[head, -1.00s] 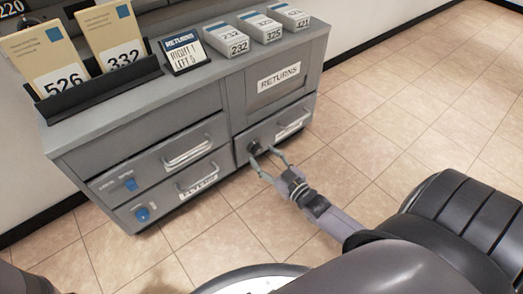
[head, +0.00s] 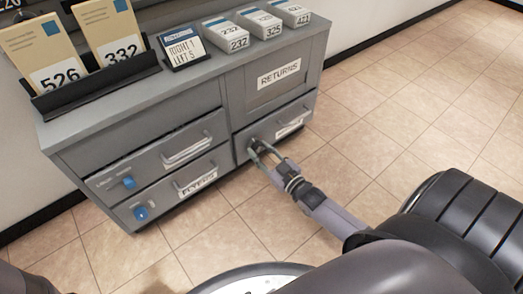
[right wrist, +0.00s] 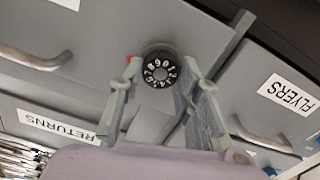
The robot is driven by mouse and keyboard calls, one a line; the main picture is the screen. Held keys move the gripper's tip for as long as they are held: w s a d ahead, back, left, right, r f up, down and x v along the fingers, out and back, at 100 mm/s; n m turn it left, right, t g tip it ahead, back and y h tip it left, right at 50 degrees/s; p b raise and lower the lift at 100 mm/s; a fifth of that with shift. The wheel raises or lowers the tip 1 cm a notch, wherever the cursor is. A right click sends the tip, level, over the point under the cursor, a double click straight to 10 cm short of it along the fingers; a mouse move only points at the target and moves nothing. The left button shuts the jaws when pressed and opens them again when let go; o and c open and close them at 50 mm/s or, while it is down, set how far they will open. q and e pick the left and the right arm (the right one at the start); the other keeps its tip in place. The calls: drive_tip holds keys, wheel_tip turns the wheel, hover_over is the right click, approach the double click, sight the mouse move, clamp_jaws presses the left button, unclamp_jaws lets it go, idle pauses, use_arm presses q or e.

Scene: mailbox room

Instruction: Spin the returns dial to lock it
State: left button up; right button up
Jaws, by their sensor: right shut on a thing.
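The dial, black with white digits around its face, shows between my fingers in the right wrist view (right wrist: 160,70). It sits on the left part of the lower right drawer front (head: 241,152) of the grey cabinet. My right gripper (head: 259,148) reaches it from the front and is shut on it, a finger on each side; in the head view the fingers partly hide it. The RETURNS card (head: 184,50) on the cabinet top reads RIGHT 1, LEFT 5. My left gripper is not in view.
The RETURNS door (head: 262,90) is above the drawer, and the FLYERS drawer (head: 160,192) is to its left. Drawer handles (head: 293,121) stick out nearby. Blue knobs (head: 140,213) are on the left drawers. Numbered boxes (head: 262,24) stand on top. The tiled floor (head: 400,120) at right is clear.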

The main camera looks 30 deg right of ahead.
drive_tip(key=c, duration=0.4)
drive_tip(key=shift+o, duration=0.2)
